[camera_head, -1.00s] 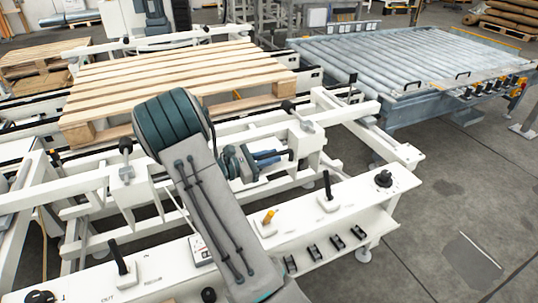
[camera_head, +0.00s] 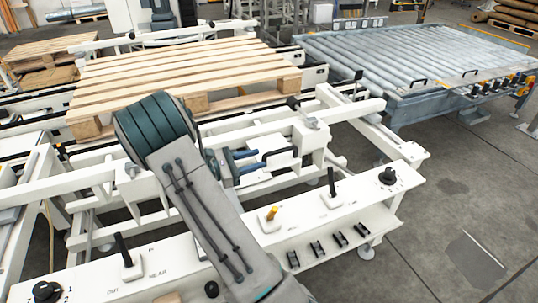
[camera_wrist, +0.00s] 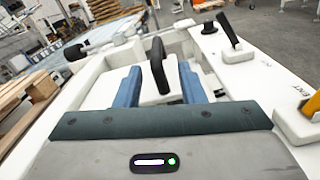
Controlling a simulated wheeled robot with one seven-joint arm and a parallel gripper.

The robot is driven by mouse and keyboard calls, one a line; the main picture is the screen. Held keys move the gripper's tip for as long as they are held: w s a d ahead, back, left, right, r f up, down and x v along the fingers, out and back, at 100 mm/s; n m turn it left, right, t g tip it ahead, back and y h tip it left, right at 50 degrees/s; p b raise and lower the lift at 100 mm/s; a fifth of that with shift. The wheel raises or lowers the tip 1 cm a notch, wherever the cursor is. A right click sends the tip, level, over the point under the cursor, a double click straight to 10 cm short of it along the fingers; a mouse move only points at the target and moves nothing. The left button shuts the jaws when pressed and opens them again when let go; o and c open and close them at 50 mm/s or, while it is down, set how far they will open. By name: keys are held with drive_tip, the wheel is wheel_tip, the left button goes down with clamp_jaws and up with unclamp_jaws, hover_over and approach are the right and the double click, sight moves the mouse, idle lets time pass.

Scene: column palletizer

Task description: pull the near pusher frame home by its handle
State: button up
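The near pusher frame (camera_head: 318,137) is a white beam structure in front of the pallet, with a black loop handle (camera_head: 283,157) on it. My gripper (camera_head: 262,159) is beside this handle, its two blue fingers pointing at it from the left. In the wrist view the handle (camera_wrist: 158,62) stands upright in the gap between the blue fingers of my gripper (camera_wrist: 160,82), with room on both sides. The fingers are open and touch nothing that I can see. How far the handle reaches between the fingertips is hard to tell.
A wooden pallet (camera_head: 180,75) lies behind the frame. A white control panel (camera_head: 318,218) with black levers and a yellow-tipped lever (camera_head: 271,213) runs along the near side, below my arm. A roller conveyor (camera_head: 405,55) stands at the back right.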

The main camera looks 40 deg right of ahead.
drive_tip(key=v, duration=0.6)
drive_tip(key=shift+a, duration=0.4)
drive_tip(key=shift+r, duration=0.1)
drive_tip(key=s+a+r+m+t+y+p, duration=0.3)
drive_tip(key=s+a+r+m+y+p, duration=0.3)
drive_tip(key=s+r, duration=0.4)
drive_tip(key=s+a+r+m+t+y+p, duration=0.4)
drive_tip(key=s+a+r+m+y+p, duration=0.3)
drive_tip(key=s+r+y, duration=0.3)
drive_tip(key=shift+s+a+r+y+p, duration=0.25)
drive_tip(key=shift+a+r+y+p, duration=0.25)
drive_tip(key=shift+a+r+y, duration=0.3)
drive_tip(key=shift+d+r, duration=0.1)
drive_tip(key=shift+d, duration=0.05)
